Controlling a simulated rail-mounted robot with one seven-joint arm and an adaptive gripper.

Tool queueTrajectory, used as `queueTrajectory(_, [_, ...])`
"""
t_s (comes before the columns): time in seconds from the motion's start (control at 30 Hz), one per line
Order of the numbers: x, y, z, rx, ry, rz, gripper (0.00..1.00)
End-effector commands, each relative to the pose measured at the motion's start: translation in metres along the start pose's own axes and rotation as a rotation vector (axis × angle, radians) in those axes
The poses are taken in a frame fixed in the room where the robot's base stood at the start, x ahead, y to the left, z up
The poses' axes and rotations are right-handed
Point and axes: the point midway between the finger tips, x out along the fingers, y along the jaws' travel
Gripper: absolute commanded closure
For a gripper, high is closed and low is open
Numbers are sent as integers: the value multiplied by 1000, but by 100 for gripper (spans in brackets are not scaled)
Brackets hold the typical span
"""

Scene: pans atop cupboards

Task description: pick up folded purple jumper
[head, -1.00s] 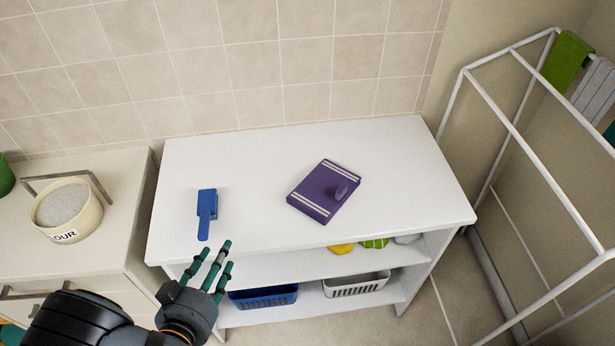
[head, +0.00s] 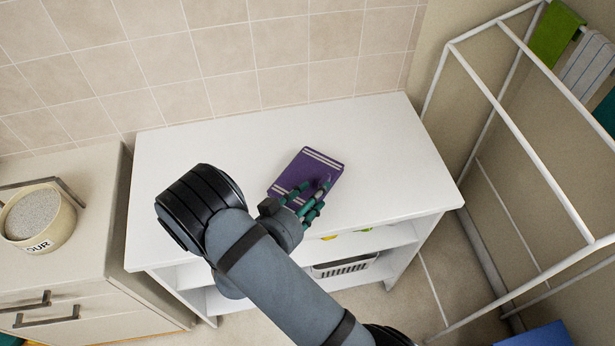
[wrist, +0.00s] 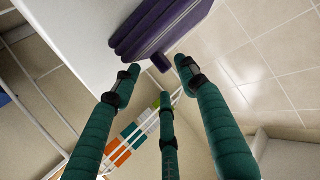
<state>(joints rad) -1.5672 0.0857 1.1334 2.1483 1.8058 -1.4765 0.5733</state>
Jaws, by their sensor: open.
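The folded purple jumper (head: 300,170) lies flat on the white shelf unit's top, with pale stripes near its edges and a small purple knob standing up from it. My gripper (head: 313,198) reaches over its front right part, with green fingers spread open around the knob's area. In the wrist view the jumper (wrist: 165,25) shows as a thick layered edge at the top, and its knob (wrist: 160,62) sits between the fingertips of my open gripper (wrist: 156,78). I cannot tell whether any finger touches it.
The white unit's top (head: 390,140) is clear around the jumper; my arm covers its left front. A white drying rack (head: 520,140) with hanging cloths stands at right. A flour pot (head: 40,217) stands on the left cupboard. A grey basket (head: 345,266) sits below.

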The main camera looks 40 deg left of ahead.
Motion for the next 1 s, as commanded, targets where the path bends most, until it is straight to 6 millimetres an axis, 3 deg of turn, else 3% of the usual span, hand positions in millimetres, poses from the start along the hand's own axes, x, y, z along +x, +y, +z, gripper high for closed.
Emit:
queueTrajectory(0.37, [48,0,-1,1,0,1,57])
queueTrajectory(0.63, [50,0,0,0,0,-1,58])
queueTrajectory(1.0, [50,0,0,0,0,-1,80])
